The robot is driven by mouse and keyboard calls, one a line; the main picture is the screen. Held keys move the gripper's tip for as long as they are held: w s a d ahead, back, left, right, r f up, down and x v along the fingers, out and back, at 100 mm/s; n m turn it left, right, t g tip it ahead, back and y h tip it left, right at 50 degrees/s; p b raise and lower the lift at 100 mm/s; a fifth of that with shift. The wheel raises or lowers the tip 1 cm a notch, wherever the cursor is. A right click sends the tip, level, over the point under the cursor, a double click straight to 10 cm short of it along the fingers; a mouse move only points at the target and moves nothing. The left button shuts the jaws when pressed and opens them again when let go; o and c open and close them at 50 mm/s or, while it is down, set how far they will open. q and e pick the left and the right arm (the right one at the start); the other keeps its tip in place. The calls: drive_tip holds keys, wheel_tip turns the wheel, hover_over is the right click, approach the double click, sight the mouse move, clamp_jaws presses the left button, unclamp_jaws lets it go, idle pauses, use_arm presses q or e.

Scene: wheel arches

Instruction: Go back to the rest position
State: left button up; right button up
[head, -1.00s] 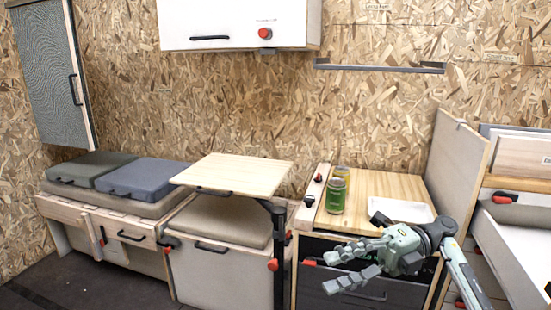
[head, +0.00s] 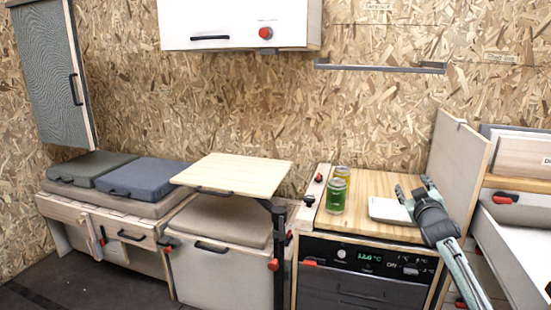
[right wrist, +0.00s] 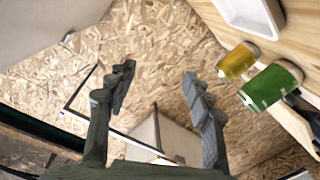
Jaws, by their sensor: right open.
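My right gripper (head: 408,195) is in the head view at the right, above the right end of the wooden counter (head: 380,184). Its fingers are spread and empty; in the right wrist view the two fingers (right wrist: 155,88) stand wide apart with only wall and furniture behind them. A green can (head: 336,195) and a yellow can (head: 342,173) stand on the counter to the left of the gripper. Both cans also show in the right wrist view, right of the fingers and apart from them. A white tray (head: 385,209) lies on the counter, partly behind the gripper. My left gripper is out of view.
An oven with a lit display (head: 370,256) sits under the counter. An upright panel (head: 455,160) stands right of the counter, close to my right arm. A small wooden table (head: 235,174) and cushioned benches (head: 140,178) are at the left. A white cabinet (head: 235,22) hangs above.

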drive_tip(key=s+f+m+g, duration=0.1)
drive_tip(key=f+g, duration=0.1)
drive_tip(key=f, duration=0.2)
drive_tip(key=s+d+f+g, duration=0.1)
drive_tip(key=s+f+g, duration=0.1)
drive_tip(key=f, duration=0.3)
drive_tip(key=s+f+m+g, duration=0.1)
drive_tip(key=s+f+g, duration=0.1)
drive_tip(key=f, duration=0.2)
drive_tip(key=shift+s+d+f+m+g, duration=0.2)
drive_tip(key=shift+f+m+g, duration=0.1)
drive_tip(key=shift+f+g, duration=0.1)
drive_tip(key=s+a+f+g, duration=0.1)
drive_tip(key=s+a+f, duration=0.1)
drive_tip(key=s+f, duration=0.6)
drive_tip(key=s+a+f+g, duration=0.25)
drive_tip(key=s+f, duration=0.25)
drive_tip(key=f, duration=0.5)
drive_tip(key=s+a+f+g, duration=0.1)
drive_tip(key=s+a+f, duration=0.1)
drive_tip(key=s+f, duration=0.4)
drive_tip(key=s+a+f+g+y, duration=0.1)
drive_tip(key=s+f, duration=0.6)
drive_tip(key=s, duration=1)
drive_tip(key=s+a+f+g+y, duration=0.1)
drive_tip(key=s+a+f, duration=0.4)
drive_tip(key=s, duration=0.6)
drive_tip(key=shift+s+f+n+g, duration=0.2)
drive_tip(key=shift+f+n+g, duration=0.2)
drive_tip(key=shift+f+g, duration=0.35)
